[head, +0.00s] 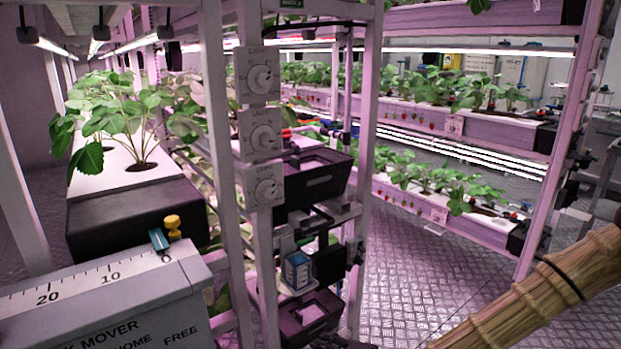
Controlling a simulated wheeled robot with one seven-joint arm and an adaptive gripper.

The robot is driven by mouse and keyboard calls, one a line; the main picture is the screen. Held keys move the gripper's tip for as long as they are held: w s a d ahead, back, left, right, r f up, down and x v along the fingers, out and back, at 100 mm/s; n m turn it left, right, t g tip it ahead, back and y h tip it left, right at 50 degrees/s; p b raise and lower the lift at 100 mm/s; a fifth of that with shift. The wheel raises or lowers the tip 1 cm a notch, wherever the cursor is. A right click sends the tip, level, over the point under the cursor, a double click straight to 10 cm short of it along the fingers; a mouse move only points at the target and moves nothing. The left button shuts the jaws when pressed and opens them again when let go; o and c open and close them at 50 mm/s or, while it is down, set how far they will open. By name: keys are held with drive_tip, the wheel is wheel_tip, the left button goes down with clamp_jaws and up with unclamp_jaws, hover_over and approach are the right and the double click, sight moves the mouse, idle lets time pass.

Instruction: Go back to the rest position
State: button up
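My gripper is not in view. The head view shows the berry racks. A near rack on the left holds a leafy plant (125,120) in a white-topped trough with a dark end (135,222). Three white dial knobs (262,136) sit one above another on the rack's upright post. A grey box (110,310) at the lower left reads "MOVER", "HOME" and "FREE". Its white scale (85,285) shows 20 and 10, and a teal pointer with a yellow knob (172,226) stands near the scale's right end.
Dark bins (312,180) and a small blue-and-white box (297,270) sit on the near rack's frame. A far rack (490,138) at the right carries rows of plants with red berries. The metal plate floor (420,275) between the racks looks clear.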

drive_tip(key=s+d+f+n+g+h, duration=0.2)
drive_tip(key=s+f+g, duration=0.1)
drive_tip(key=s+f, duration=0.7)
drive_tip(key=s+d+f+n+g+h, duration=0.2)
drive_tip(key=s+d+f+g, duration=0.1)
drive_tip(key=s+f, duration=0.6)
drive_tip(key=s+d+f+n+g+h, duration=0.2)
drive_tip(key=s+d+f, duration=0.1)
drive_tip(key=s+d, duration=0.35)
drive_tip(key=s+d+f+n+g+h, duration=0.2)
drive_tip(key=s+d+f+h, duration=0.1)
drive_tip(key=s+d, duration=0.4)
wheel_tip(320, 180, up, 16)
drive_tip(key=p, duration=1.6)
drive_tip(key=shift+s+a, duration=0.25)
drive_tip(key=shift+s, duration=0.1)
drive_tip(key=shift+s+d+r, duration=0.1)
